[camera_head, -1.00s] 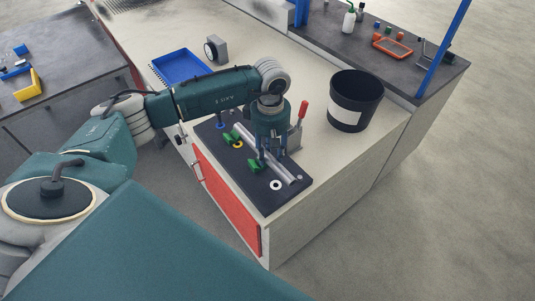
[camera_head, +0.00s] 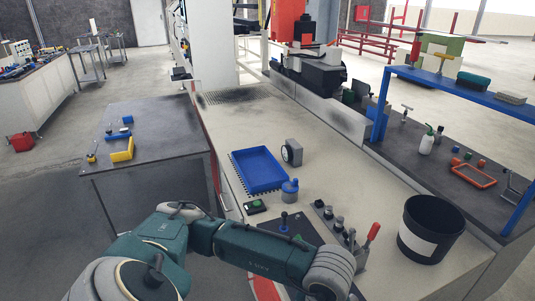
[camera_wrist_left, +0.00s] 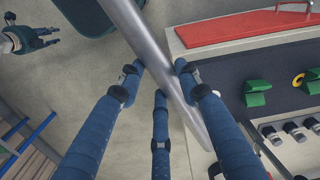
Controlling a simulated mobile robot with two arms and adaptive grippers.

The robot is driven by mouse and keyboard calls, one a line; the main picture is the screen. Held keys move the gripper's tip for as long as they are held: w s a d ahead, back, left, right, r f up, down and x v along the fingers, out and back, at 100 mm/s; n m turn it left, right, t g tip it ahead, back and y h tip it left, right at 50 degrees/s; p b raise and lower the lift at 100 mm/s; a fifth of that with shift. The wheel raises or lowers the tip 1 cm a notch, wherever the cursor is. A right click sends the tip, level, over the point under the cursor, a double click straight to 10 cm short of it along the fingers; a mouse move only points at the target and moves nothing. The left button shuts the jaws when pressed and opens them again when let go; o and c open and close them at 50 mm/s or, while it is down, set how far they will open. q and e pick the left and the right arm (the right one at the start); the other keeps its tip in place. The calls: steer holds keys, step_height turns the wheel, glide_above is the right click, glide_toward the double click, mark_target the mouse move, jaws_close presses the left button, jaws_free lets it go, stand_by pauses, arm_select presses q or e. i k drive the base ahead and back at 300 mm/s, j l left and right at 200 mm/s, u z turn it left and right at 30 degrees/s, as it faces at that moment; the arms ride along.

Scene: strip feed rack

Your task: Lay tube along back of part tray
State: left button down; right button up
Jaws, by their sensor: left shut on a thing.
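The tube is a smooth silver rod (camera_wrist_left: 140,38) running diagonally through the left wrist view. My left gripper (camera_wrist_left: 160,80) is shut on it, with blue fingers on both sides. The tube is off the dark board (camera_wrist_left: 225,75) and over the front edge of the bench, with floor behind it. In the head view my left arm hides the gripper and tube or they lie below the picture. The part tray, a blue rectangular tray (camera_head: 262,170), lies on the bench and looks empty. My right gripper (camera_wrist_left: 42,38) is open and empty at the left wrist view's upper left.
Beside the tray stand a grey round-faced device (camera_head: 292,152), a blue-topped jar (camera_head: 289,190) and a green-button box (camera_head: 256,207). A red lever (camera_head: 372,232) and black bin (camera_head: 430,228) are to the right. Green clamps (camera_wrist_left: 257,92) stay on the board.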

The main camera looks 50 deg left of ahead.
mark_target(268, 169)
steer(key=i+j+z, duration=0.25)
steer(key=j, duration=1.7)
steer(key=j+z, duration=0.25)
steer(key=j, duration=1.7)
